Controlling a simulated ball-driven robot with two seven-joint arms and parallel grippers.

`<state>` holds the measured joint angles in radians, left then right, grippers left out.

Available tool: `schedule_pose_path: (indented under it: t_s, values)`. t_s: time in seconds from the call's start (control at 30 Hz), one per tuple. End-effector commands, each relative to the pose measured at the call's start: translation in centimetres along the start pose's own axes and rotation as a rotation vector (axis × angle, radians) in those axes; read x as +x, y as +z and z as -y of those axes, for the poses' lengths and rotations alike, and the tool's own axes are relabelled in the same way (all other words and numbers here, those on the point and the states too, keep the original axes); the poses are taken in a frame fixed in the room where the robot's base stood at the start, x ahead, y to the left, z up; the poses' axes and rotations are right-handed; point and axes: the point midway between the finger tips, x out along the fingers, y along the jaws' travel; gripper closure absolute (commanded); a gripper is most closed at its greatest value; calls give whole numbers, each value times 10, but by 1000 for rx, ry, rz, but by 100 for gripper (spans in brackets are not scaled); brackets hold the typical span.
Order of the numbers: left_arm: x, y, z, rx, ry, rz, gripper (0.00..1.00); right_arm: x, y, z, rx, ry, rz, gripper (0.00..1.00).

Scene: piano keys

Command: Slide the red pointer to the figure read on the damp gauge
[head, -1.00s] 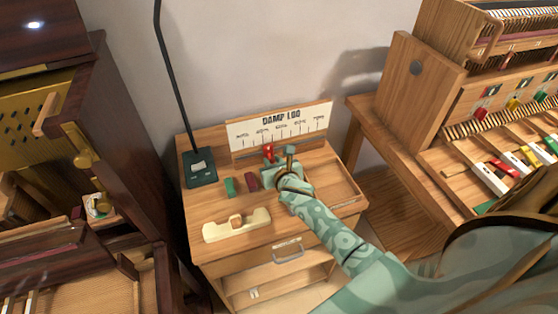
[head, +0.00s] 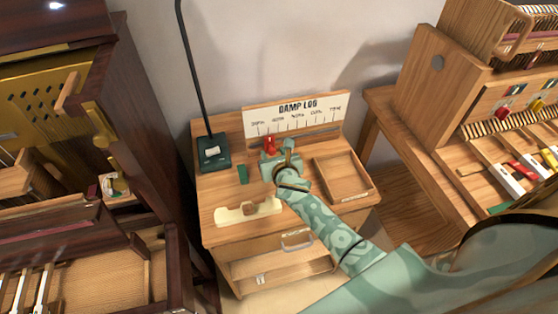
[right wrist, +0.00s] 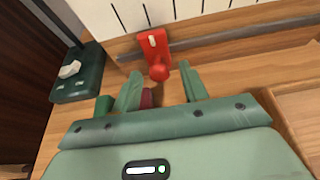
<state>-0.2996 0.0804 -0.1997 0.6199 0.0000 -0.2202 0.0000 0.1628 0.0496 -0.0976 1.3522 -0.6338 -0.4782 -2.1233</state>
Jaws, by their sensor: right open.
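The red pointer (head: 270,145) stands upright on the slot below the white DAMP LOG scale (head: 297,117), around the 30% to 40% marks; its exact reading is unclear. In the right wrist view the red pointer (right wrist: 153,45) has a round knob facing me. My right gripper (head: 277,153) is open in front of it. In the wrist view its fingertips (right wrist: 160,70) lie left and right of the knob, with gaps on both sides. No damp gauge can be made out with certainty; a small pale object (head: 115,185) in the dark cabinet is too small to read. My left gripper is out of view.
A green block (head: 243,174) and a cream holder (head: 248,212) lie on the wooden desk. A dark red block (right wrist: 147,97) shows between my fingers. A black lamp base (head: 213,152) stands left, an empty tray (head: 344,176) right. Piano keys (head: 510,178) are farther right.

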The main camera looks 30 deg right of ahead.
Motion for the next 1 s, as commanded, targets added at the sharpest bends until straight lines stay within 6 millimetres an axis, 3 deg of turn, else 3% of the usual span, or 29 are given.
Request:
schedule_pose_path:
  t_s: [0.17, 0.33, 0.6, 0.8, 1.0]
  values:
    - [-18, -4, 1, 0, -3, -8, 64, -36, 4, 0, -2, 1, 0, 57]
    - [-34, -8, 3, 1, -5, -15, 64, -84, 4, 0, 0, 2, -1, 57]
    - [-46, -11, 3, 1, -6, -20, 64, -142, 1, 0, 0, 1, -1, 57]
    - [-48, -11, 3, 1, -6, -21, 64, -157, 0, 0, 0, 0, -1, 57]
    - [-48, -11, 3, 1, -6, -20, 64, -158, 0, 0, 0, 0, -1, 57]
